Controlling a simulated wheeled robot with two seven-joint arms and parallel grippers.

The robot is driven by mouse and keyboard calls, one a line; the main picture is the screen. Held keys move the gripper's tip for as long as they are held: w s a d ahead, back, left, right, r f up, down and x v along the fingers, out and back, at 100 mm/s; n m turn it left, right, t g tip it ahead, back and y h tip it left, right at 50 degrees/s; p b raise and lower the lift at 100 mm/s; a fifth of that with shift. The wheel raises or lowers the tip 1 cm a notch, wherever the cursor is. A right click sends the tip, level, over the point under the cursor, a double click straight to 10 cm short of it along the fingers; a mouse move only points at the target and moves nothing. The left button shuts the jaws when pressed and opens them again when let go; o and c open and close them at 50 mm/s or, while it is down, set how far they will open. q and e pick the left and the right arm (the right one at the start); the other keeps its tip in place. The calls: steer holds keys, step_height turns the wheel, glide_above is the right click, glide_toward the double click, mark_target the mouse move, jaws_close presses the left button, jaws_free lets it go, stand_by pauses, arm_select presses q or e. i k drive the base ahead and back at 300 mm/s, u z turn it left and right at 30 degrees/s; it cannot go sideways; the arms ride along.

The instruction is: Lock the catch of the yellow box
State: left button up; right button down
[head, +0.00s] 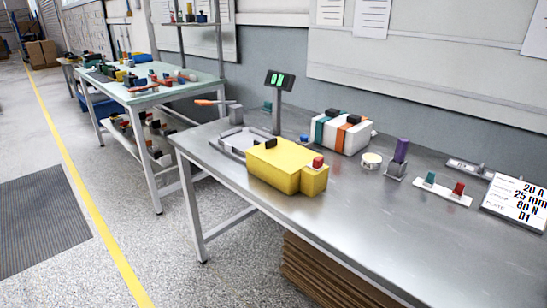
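A small black piece (270,143) shows at the box's top back edge. I cannot tell which part is the catch, or whether it is locked. Neither of my grippers is in view, and nothing touches the box from my side.
A grey frame (232,147) lies at the box's left. Behind stand a post display (279,80) with green bars and a white banded box (342,135). To the right are a purple block (402,149), a button strip (442,190) and a sign (516,203). The table's front is clear.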

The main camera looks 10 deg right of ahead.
mark_target(317, 164)
steer(key=z, duration=2.5)
steer(key=k, duration=0.85)
steer(key=u, duration=1.35)
steer(key=i, duration=0.55)
steer(key=u, duration=0.1)
